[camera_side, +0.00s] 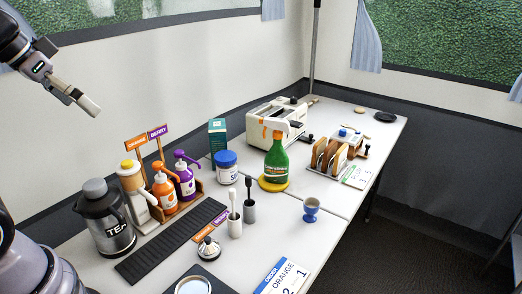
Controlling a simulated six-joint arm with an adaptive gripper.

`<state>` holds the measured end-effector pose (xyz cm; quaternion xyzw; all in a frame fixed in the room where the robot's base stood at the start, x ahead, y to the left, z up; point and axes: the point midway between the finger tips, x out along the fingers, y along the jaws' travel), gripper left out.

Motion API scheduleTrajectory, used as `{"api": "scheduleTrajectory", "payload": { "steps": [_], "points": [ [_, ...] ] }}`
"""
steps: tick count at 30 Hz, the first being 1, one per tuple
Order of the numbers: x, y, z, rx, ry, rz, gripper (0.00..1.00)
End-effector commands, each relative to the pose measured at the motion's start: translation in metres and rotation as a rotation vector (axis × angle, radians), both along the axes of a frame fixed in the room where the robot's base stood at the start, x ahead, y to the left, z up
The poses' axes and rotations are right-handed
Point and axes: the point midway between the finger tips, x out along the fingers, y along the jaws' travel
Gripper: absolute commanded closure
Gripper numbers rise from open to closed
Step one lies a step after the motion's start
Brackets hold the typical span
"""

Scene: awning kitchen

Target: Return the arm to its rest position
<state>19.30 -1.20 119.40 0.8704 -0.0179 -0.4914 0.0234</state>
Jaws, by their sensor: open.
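My gripper (88,105) is at the upper left of the side view, in the air well above the table. It points down and to the right. Its jaws are open with nothing between them, and it touches nothing. My arm comes in from the left edge of the picture. The white table (290,215) is below and to the right of the gripper.
A steel tea pot (112,228), orange (164,193) and purple (184,179) pump bottles and a dark mat (172,241) stand at the left. Behind are a green bottle (276,163), toaster (262,121) and toast rack (333,156). A blue egg cup (311,210) stands right.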

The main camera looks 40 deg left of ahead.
Motion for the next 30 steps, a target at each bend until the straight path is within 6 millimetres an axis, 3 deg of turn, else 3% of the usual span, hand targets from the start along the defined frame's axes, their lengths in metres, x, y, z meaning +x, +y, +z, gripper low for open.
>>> {"api": "scheduleTrajectory", "payload": {
  "steps": [3, 6, 30],
  "points": [
    [-0.031, 0.009, -0.007, 0.044, 0.035, 0.005, 0.0],
    [-0.041, 0.012, -0.01, 0.058, 0.051, 0.007, 0.0],
    [-0.041, 0.012, -0.01, 0.059, 0.052, 0.007, 0.0]
  ]
}}
